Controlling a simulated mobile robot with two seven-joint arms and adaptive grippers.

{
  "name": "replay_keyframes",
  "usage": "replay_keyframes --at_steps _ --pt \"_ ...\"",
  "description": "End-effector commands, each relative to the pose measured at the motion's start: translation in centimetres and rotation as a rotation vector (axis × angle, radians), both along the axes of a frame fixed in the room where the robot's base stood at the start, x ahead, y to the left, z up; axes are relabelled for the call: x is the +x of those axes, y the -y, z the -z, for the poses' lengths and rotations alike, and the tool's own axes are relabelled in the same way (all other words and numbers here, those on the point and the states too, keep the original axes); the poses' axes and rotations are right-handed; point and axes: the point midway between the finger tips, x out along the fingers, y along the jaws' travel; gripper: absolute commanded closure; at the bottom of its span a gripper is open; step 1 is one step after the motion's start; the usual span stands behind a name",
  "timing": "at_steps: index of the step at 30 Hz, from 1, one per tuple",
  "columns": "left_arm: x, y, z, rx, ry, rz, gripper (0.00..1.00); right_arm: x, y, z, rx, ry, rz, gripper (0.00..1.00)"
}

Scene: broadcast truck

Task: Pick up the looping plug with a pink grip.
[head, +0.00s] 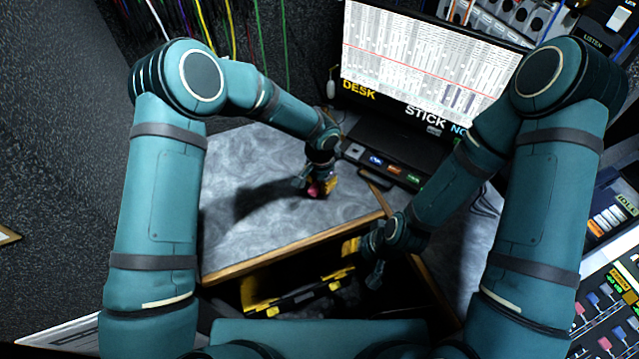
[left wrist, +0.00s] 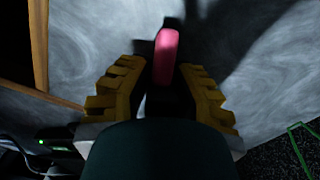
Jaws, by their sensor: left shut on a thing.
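The looping plug with a pink grip (head: 319,191) is at my left gripper, over the grey desk. In the left wrist view its pink grip (left wrist: 166,52) points up between the yellow fingers, and its dark lower part sits between them. My left gripper (head: 314,187) is shut on the plug; the fingers (left wrist: 160,95) stand on both sides of it. I cannot tell whether the plug touches the desk. My right gripper (head: 376,262) is low, by the dark opening at the desk's front edge; its fingers are too dark to read.
The grey desk top (head: 245,170) is largely clear and has a wooden front edge. A monitor (head: 430,60) stands at the back, with a dark button strip (head: 385,165) before it. A black and yellow case (head: 300,295) lies below the front edge. Control panels (head: 610,300) are at the right.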

Motion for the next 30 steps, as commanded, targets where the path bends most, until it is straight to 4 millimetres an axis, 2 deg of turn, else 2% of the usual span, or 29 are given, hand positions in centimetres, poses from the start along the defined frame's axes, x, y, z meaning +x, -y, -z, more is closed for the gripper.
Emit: replay_keyframes --at_steps 11,14,24,30 --pt "0.0 0.0 -0.4 0.000 -0.001 0.000 1.00 0.0 0.0 -0.1 0.000 -0.001 0.000 0.53" --pt "0.0 0.0 -1.7 0.001 -0.001 0.000 1.00 -0.1 0.0 -0.5 0.000 -0.002 -0.001 0.53" --pt "0.0 0.0 -8.1 0.001 0.001 -0.001 1.00 -0.4 0.0 -1.9 0.001 -0.009 -0.002 0.53" --pt "0.0 0.0 -9.8 0.001 -0.001 0.001 1.00 -0.4 -0.1 -2.2 0.003 -0.011 -0.002 0.53"
